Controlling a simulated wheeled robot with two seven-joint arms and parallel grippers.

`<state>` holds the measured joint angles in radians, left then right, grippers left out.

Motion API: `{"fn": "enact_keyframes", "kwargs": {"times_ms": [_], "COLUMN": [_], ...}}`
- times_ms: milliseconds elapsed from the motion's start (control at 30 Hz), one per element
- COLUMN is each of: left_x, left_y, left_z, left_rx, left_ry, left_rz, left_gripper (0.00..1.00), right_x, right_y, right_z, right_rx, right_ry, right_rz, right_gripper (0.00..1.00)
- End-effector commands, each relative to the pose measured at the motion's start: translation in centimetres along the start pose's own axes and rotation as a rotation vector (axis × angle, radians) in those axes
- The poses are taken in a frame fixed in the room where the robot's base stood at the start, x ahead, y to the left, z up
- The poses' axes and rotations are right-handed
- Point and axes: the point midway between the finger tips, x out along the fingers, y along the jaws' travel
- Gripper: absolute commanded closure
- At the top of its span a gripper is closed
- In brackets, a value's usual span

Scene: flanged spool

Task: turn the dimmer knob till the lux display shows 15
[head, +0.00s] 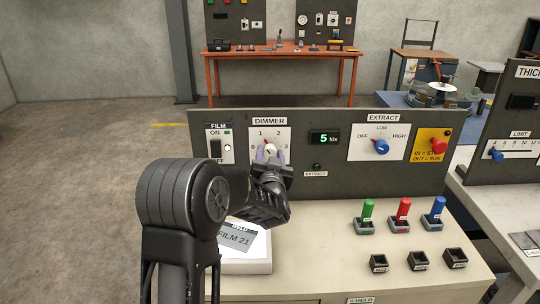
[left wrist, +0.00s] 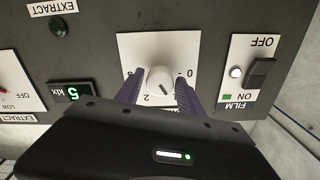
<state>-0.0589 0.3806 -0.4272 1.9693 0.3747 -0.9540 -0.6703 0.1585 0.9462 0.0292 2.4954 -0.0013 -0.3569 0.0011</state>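The white dimmer knob (head: 270,148) sits on a white plate (head: 284,134) labelled DIMMER, with a numbered scale. The lux display (head: 324,138) reads 5 klx in green. My left gripper (head: 270,154) is at the knob, with its purple fingers pointing at the panel. In the left wrist view the knob (left wrist: 160,79) lies between the two fingers (left wrist: 160,84), with a small gap visible on each side. The gripper is open around the knob. I cannot tell the pointer's exact setting. My right gripper is not in view.
The FILM switch (head: 215,148) is left of the dimmer. The EXTRACT knob (head: 381,147) and a yellow plate with a red button (head: 431,144) are to the right. Green, red and blue handles (head: 403,208) stand on the bench. A FILM 21 card (head: 236,238) lies below my gripper.

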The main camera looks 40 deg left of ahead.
Motion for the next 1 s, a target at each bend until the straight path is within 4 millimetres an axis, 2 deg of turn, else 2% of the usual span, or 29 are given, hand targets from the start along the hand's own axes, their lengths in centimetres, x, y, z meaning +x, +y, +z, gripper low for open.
{"fn": "enact_keyframes", "kwargs": {"times_ms": [133,467,567,900,1000], "left_x": [0.0,-0.4,-1.4,-6.7,-7.5], "left_y": [0.0,0.0,0.1,0.1,0.0], "left_z": [0.0,0.0,0.0,0.0,0.0], "left_rx": [0.0,-0.002,-0.003,-0.003,-0.002], "left_ry": [0.0,0.001,0.001,0.001,0.0], "left_rz": [0.0,0.001,0.001,0.002,0.001], "left_gripper": [0.43,0.43,0.43,0.43,0.43], "right_x": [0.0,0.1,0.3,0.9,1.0], "right_y": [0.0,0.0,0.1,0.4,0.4], "right_z": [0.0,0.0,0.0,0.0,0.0], "right_rx": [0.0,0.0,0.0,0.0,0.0], "right_ry": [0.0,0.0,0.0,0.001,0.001], "right_rz": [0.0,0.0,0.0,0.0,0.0], "right_gripper": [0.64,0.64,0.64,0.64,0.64]}}
